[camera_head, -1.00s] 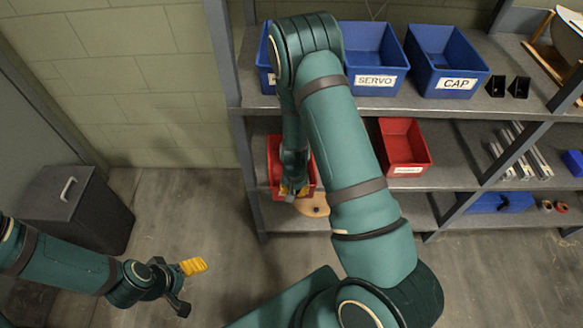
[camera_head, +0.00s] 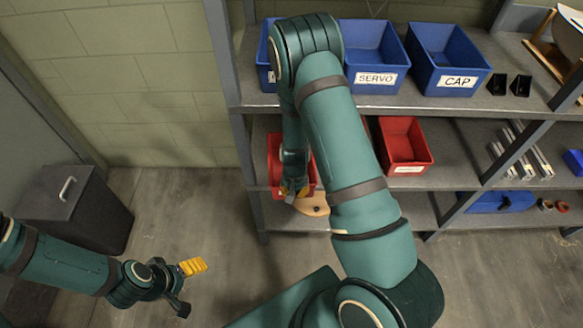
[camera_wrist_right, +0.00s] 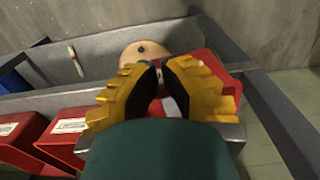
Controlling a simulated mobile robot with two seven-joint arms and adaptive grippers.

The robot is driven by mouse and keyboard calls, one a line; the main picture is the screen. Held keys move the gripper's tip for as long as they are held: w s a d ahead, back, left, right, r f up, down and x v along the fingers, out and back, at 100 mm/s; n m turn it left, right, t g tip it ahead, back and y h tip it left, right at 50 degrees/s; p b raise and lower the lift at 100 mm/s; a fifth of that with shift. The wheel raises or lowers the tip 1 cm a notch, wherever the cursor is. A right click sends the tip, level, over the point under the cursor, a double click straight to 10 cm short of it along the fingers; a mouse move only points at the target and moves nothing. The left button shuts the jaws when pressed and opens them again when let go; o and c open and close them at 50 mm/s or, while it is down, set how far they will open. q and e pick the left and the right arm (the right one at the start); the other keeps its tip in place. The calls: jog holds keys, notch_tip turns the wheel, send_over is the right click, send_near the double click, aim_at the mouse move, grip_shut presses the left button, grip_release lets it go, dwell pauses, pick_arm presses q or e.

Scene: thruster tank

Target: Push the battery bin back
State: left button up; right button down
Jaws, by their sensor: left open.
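A red bin (camera_head: 276,160) stands at the left end of the middle shelf, partly covered by my right arm in the head view. Its red wall (camera_wrist_right: 201,68) and part of a white label show behind my fingers in the right wrist view. No battery label is readable. My right gripper (camera_head: 292,191) is at this bin's front; whether it touches is unclear. In the wrist view its yellow fingers (camera_wrist_right: 160,66) have their tips close together, with nothing seen between them. My left gripper (camera_head: 186,285) is open and empty over the floor at lower left.
Another red bin (camera_head: 403,143) stands further right on the middle shelf. Blue SERVO (camera_head: 375,80) and CAP (camera_head: 456,82) bins stand above. A round tan object (camera_head: 314,204) lies below the left red bin. A dark lidded bin (camera_head: 75,210) stands on the floor.

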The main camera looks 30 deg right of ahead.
notch_tip(320, 180, down, 7)
jog(key=b, duration=0.2)
jog(key=shift+r+b, duration=0.2)
jog(key=shift+b, duration=0.15)
dwell(1.1)
jog(key=shift+r, duration=0.35)
dwell(0.3)
